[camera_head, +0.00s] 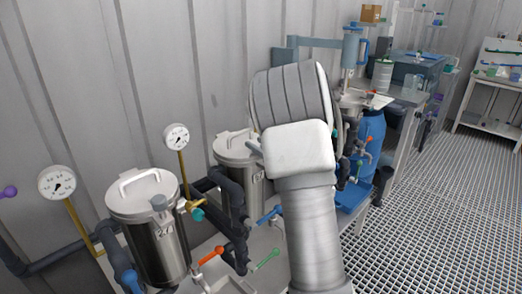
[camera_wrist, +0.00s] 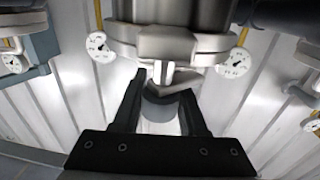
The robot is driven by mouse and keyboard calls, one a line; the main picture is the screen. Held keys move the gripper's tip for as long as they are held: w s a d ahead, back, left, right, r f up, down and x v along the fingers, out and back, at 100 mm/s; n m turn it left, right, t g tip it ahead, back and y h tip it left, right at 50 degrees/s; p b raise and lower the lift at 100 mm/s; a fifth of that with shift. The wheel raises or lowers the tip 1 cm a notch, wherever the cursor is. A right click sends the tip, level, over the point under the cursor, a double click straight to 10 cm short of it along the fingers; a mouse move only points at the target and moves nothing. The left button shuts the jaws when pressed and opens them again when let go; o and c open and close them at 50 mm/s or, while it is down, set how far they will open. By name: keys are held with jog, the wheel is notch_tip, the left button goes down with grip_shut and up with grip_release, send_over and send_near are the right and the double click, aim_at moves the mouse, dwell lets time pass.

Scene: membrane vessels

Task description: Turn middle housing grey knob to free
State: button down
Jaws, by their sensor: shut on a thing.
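The middle housing (camera_head: 238,148) is a steel vessel with a lid, partly hidden behind my arm in the head view. A vessel rim and clamp (camera_wrist: 170,45) fill the top of the wrist view. The grey knob (camera_wrist: 160,112) is a short round cylinder below that clamp, between the two black fingers. My gripper (camera_wrist: 164,86) is shut on the grey knob, one finger on each side. The gripper and this knob are hidden behind my arm in the head view. The knob's exact turn angle is hard to tell.
The left housing (camera_head: 146,228) has its own grey knob (camera_head: 158,202). Gauges (camera_head: 177,137) stand on brass stems close by. Orange (camera_head: 211,255), green (camera_head: 265,260) and blue (camera_head: 269,215) valve handles lie in front. A blue barrel (camera_head: 372,132) stands right; the grating floor (camera_head: 450,190) is clear.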

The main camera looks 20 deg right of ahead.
jog(key=n+y, duration=0.1)
jog(key=n+g+y, duration=0.1)
jog(key=y, duration=0.1)
jog(key=n+g+y, duration=0.1)
jog(key=y, duration=0.1)
jog(key=shift+s+a+r+n, duration=0.1)
jog(key=shift+s+a+n, duration=0.1)
jog(key=shift+a+n, duration=0.1)
jog(key=shift+s+a+n+g+y+p, duration=0.1)
jog(key=shift+a+n+g+y+p, duration=0.2)
jog(key=shift+n+g+y, duration=0.5)
jog(key=shift+s+a+n+g+y+p, duration=0.15)
jog(key=shift+n+g+y+p, duration=0.4)
jog(key=shift+g+y, duration=0.3)
jog(key=shift+s+a+n+g+y+p, duration=0.1)
jog(key=shift+n+g+y+p, duration=0.15)
jog(key=shift+n+g+y, duration=0.55)
jog(key=shift+c, duration=2.2)
grip_release()
jog(key=shift+s, duration=0.1)
jog(key=p+v, duration=0.1)
jog(key=v, duration=1.6)
jog(key=shift+d+p, duration=0.2)
jog(key=shift+p, duration=0.2)
